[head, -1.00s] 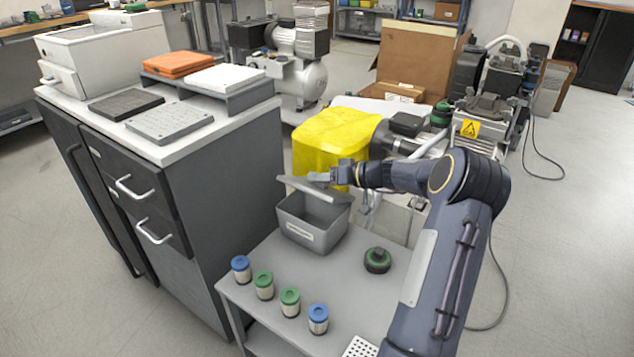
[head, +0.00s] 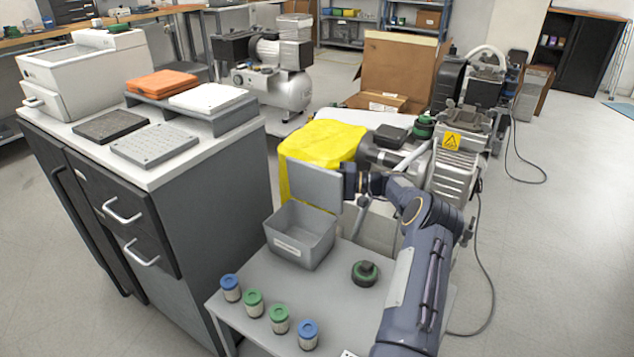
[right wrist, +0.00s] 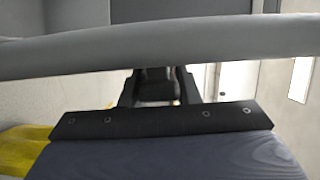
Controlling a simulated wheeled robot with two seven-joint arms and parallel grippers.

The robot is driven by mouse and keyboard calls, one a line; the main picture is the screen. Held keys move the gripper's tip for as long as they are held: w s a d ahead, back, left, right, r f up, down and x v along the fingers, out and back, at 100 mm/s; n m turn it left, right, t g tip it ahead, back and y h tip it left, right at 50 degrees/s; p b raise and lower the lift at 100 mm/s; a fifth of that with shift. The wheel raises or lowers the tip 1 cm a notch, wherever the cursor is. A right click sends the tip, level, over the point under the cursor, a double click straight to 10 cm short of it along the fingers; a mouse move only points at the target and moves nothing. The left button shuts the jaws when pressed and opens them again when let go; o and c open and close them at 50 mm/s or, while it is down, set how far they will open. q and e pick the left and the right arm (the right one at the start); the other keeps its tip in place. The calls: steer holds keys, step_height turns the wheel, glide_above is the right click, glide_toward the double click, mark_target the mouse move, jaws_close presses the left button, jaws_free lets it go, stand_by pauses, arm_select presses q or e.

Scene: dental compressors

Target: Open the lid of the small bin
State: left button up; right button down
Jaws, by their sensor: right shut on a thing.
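The small grey bin (head: 303,245) stands on the low grey table in the head view, with a pale label on its front. Its lid (head: 314,184) stands up nearly vertical at the back edge, and the bin's mouth is uncovered. My right gripper (head: 347,186) is at the lid's right edge, shut on the lid; its fingertips are largely hidden there. In the right wrist view the lid (right wrist: 160,48) crosses the picture as a grey band in front of my gripper (right wrist: 157,90). My left gripper is not in view.
The low table (head: 248,276) also bears several blue- and green-capped jars and a dark green-ringed cap (head: 365,272). A yellow-covered thing (head: 330,145) stands behind the bin. A dark cabinet (head: 215,200) is close on the left, and a compressor (head: 455,165) is behind my arm.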

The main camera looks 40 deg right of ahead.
steer(key=shift+w+d+f+m+t+b, duration=0.2)
steer(key=shift+d+f+m+t+b, duration=0.2)
steer(key=shift+d+m, duration=0.5)
steer(key=shift+a+m, duration=0.15)
steer(key=shift+m, duration=0.15)
steer(key=c, duration=1.1)
jaws_free()
steer(key=shift+p+v, duration=0.7)
steer(key=shift+v, duration=3.2)
steer(key=shift+f, duration=0.15)
